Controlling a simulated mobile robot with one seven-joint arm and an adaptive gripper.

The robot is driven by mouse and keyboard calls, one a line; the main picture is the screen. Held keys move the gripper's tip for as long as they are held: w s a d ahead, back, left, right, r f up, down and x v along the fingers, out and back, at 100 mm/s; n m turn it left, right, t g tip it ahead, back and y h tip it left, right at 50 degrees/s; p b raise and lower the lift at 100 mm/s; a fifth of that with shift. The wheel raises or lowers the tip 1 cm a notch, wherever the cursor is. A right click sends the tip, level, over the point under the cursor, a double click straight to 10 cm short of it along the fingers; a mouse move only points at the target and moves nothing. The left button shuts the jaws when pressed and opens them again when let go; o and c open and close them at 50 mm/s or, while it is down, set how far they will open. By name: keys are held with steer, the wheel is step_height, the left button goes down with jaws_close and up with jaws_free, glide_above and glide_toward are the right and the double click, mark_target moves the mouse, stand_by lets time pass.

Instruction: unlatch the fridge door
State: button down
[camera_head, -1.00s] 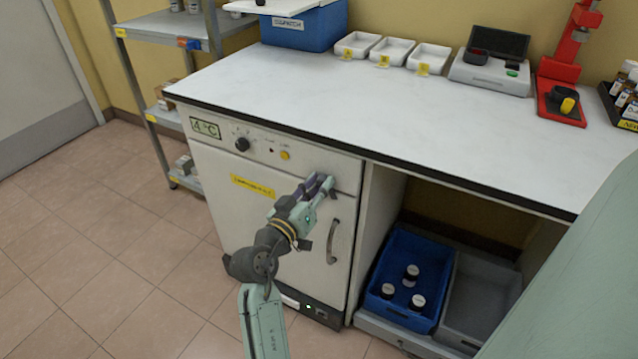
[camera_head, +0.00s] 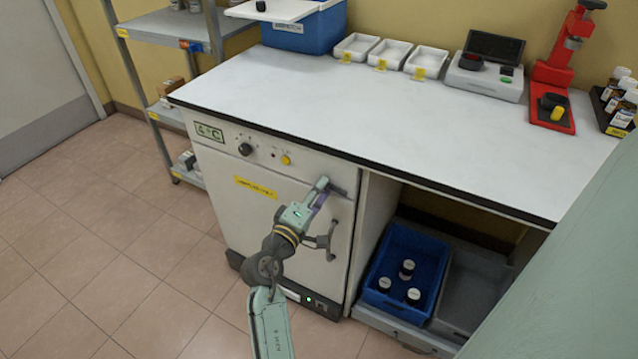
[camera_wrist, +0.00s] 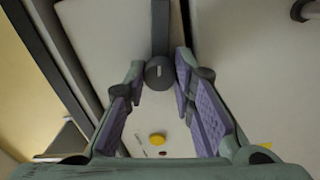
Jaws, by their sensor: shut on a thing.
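The fridge (camera_head: 222,165) is a white cabinet under the worktop. Its door (camera_head: 232,215) faces me, with a curved dark handle (camera_head: 334,240) on the right side. The latch (camera_head: 338,189) is a grey lever near the door's upper right corner. My gripper (camera_head: 318,194) is at that corner, above the handle, shut on the latch. In the wrist view the latch's round dark hub and bar (camera_wrist: 160,70) lie between the purple-padded fingers of my gripper (camera_wrist: 159,78). The exact contact is partly hidden by the fingers in the head view.
The white worktop (camera_head: 360,110) overhangs the fridge. A knob (camera_head: 245,149) and yellow button (camera_head: 286,160) sit above the door. A blue crate (camera_head: 432,285) with bottles and a grey tray (camera_head: 480,290) stand to the right. The tiled floor (camera_head: 100,250) at left is clear.

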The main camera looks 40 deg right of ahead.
steer(key=shift+n+p, duration=0.7)
steer(key=shift+n, duration=0.5)
steer(key=c, duration=1.3)
jaws_free()
steer(key=shift+c, duration=0.2)
steer(key=v, duration=0.7)
steer(key=shift+s+a, duration=0.15)
steer(key=shift+a, duration=0.05)
